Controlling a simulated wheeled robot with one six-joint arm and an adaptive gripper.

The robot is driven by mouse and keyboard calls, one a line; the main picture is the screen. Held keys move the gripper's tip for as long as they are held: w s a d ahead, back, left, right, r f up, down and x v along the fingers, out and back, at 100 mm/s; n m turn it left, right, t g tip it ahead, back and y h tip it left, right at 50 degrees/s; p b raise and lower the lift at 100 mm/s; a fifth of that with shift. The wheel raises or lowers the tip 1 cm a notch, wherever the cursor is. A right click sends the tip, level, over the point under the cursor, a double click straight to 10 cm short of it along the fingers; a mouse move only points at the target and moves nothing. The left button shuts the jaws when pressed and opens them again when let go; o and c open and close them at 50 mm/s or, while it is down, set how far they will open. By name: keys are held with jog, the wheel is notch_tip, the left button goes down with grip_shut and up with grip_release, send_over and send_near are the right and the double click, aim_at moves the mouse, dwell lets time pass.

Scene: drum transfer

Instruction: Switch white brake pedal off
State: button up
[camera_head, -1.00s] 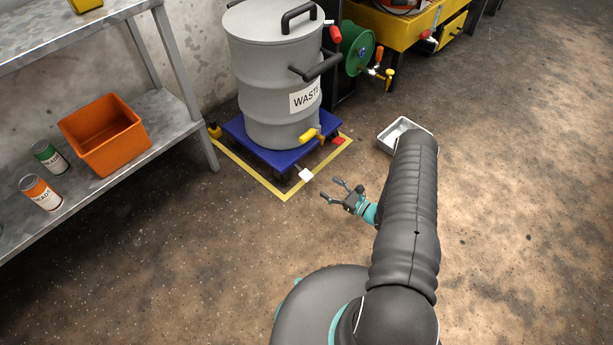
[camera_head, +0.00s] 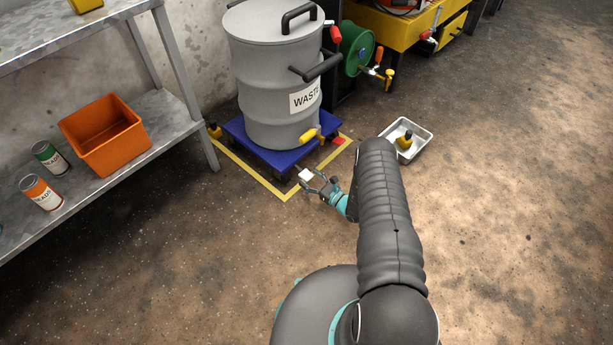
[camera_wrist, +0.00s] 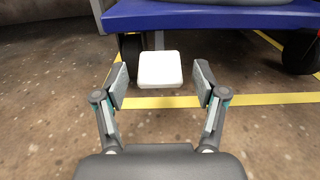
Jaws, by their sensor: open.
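The white brake pedal (camera_head: 306,174) juts out low at the front corner of the blue wheeled dolly (camera_head: 236,128). It also shows in the wrist view (camera_wrist: 160,69), below the dolly's blue edge (camera_wrist: 200,16). My gripper (camera_head: 312,182) is open and empty at the pedal. In the wrist view the two fingers (camera_wrist: 160,88) stand apart, one to each side of the pedal, with gaps between. I cannot tell whether the fingertips reach past its front edge. A grey drum marked WASTE (camera_head: 272,75) stands upright on the dolly.
Yellow floor tape (camera_head: 262,180) borders the dolly. A metal shelf (camera_head: 165,112) with an orange bin (camera_head: 105,136) and cans stands at left. A silver tray (camera_head: 420,134) with a yellow and black item lies on the floor behind my arm. The front floor is clear.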

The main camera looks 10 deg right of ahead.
jog(key=shift+x, duration=1.05)
